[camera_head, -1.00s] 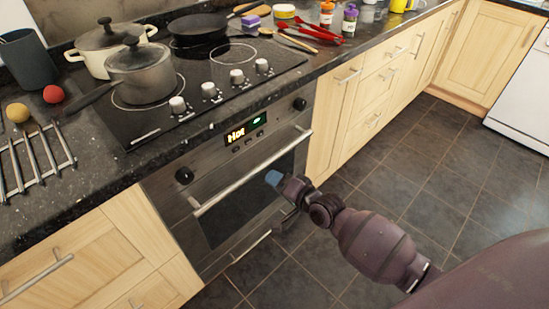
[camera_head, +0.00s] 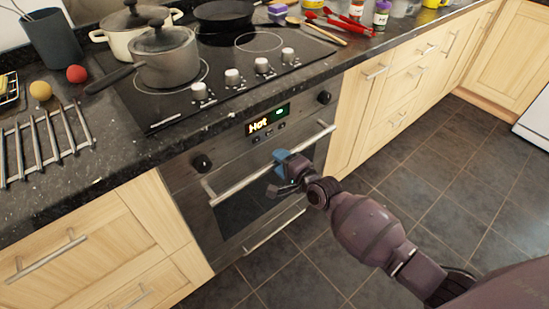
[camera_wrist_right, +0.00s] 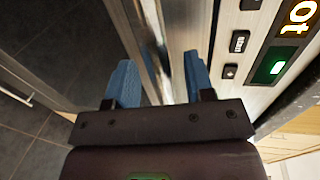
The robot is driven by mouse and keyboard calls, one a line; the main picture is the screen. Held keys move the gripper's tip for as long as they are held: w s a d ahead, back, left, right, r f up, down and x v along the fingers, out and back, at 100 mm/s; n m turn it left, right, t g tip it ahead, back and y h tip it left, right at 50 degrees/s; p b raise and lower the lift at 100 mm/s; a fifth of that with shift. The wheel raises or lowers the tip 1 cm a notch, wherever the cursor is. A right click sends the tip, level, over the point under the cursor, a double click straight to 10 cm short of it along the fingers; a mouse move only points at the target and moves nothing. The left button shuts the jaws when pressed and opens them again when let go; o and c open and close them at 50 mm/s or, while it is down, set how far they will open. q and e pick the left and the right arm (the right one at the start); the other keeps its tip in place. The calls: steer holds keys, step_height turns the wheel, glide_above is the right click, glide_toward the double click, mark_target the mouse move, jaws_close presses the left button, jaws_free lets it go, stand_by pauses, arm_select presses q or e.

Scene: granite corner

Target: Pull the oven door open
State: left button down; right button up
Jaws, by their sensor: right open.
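The oven door (camera_head: 238,213) is shut, with dark glass and a long silver bar handle (camera_head: 237,186) across its top. My right gripper (camera_head: 288,164) is at the handle, right of the bar's middle. In the right wrist view its two blue fingers (camera_wrist_right: 160,82) are apart, and the handle bar (camera_wrist_right: 154,22) runs into the space between them. Whether either finger touches the bar is not clear. The control panel (camera_wrist_right: 238,45) with its buttons and lit display is close beside one finger. My left gripper is out of view.
The hob above the oven holds a grey saucepan (camera_head: 166,60), a cream pot (camera_head: 118,30) and a black pan (camera_head: 225,13). Wooden cabinets flank the oven. The dark tiled floor (camera_head: 420,190) in front is clear.

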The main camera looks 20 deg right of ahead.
steer(key=shift+x, duration=1.4)
jaws_close()
